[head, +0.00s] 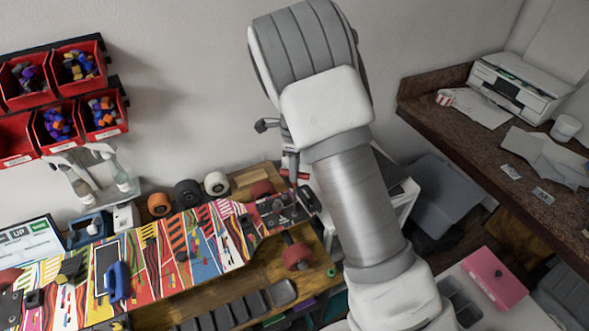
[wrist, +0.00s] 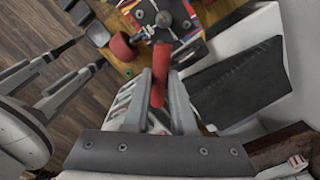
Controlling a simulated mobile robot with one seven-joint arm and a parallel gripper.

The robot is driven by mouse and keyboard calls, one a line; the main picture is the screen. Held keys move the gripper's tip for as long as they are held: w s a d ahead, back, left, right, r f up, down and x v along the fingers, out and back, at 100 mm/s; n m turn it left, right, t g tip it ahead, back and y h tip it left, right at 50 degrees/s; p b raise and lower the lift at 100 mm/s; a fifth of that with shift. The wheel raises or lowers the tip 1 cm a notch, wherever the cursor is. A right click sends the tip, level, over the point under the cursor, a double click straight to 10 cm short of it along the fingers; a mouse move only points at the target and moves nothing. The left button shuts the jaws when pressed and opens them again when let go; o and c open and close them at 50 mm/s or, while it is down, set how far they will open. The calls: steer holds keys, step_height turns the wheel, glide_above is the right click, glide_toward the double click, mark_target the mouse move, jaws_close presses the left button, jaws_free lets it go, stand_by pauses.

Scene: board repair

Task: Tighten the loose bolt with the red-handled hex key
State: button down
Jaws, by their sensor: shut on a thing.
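The red-handled hex key (wrist: 160,72) is between the two fingers of my gripper (wrist: 160,92) in the wrist view. Its red handle (head: 301,175) shows only in part in the head view, beside my gripper (head: 290,165). I cannot make out the metal shaft or its tip. The patterned skateboard (head: 203,245) lies on the wooden bench. Its right-end truck (head: 280,212) has red wheels and sits just below and left of my gripper. This end also shows at the top of the wrist view (wrist: 165,20). I cannot tell which bolt is loose.
A blue-handled tool (head: 118,281) lies on the board. Loose wheels (head: 187,193) stand behind it. Red bins (head: 80,65) hang on the wall at left. A brown counter with a printer (head: 515,88) is at right. A pink box (head: 493,277) sits at lower right.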

steer(key=n+b, duration=0.1)
steer(key=n, duration=0.3)
stand_by(0.3)
steer(key=shift+f+n+b, duration=0.1)
steer(key=shift+n+b, duration=0.35)
steer(key=shift+n, duration=1.65)
steer(key=shift+n+b, duration=0.55)
steer(key=shift+n, duration=1.45)
